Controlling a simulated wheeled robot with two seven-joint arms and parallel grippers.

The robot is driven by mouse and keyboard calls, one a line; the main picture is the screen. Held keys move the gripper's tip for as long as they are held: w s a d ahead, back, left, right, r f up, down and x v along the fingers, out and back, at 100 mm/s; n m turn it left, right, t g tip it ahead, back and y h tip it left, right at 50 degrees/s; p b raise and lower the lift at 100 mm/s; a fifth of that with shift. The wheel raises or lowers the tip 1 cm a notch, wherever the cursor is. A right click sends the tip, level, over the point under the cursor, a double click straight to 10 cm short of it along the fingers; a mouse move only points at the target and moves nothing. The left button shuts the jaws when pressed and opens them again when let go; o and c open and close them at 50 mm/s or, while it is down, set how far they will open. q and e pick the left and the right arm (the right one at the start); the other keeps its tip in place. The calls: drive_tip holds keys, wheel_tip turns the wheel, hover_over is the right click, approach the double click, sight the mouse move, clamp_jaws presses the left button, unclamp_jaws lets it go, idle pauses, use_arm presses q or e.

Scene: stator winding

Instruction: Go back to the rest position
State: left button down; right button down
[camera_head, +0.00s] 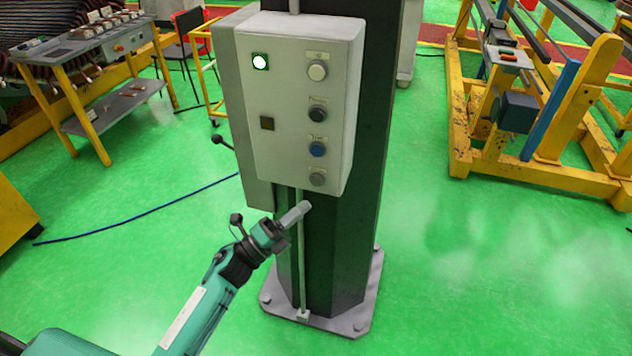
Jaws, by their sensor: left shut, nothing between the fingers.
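My left gripper (297,214) is shut and empty. It is at the end of my green arm (205,310), which comes in from the lower left. The gripper points up and to the right, just below the grey control box (290,100) and in front of the dark column (345,245). I cannot tell whether it touches the column. My right gripper is not in view.
The column stands on a bolted grey base plate (362,318). A black-knobbed lever (217,139) sticks out left of the box. A work table (75,50) stands at the upper left, a yellow frame (545,175) at the right. Green floor is clear at lower right. A blue cable (140,220) lies left.

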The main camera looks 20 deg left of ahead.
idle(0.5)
use_arm(q)
drive_tip(key=w+a+f+n+y, duration=0.15)
drive_tip(key=f+n+y, duration=0.35)
drive_tip(key=f, duration=0.5)
drive_tip(key=a+f+n+y, duration=0.3)
drive_tip(key=f+n, duration=0.3)
drive_tip(key=f, duration=0.5)
drive_tip(key=s+a+f+n+g+y, duration=0.2)
drive_tip(key=s+f+n+g+y, duration=0.3)
drive_tip(key=f, duration=0.7)
drive_tip(key=s+a+f+n, duration=0.1)
drive_tip(key=s+f+n, duration=0.2)
drive_tip(key=s+f, duration=0.55)
drive_tip(key=s+a+f+n+g+y, duration=0.15)
drive_tip(key=s+f+n+g, duration=0.3)
drive_tip(key=s+f, duration=0.9)
drive_tip(key=s+f+n+g, duration=0.2)
drive_tip(key=s+f, duration=0.3)
drive_tip(key=s, duration=0.6)
drive_tip(key=s+f+n+g, duration=0.2)
drive_tip(key=s+f+g, duration=0.2)
drive_tip(key=s, duration=0.6)
drive_tip(key=shift+s+d+f+y, duration=0.15)
drive_tip(key=shift+s+f+y, duration=0.3)
drive_tip(key=shift+f, duration=0.35)
drive_tip(key=shift+w+g, duration=0.15)
drive_tip(key=shift+g, duration=0.1)
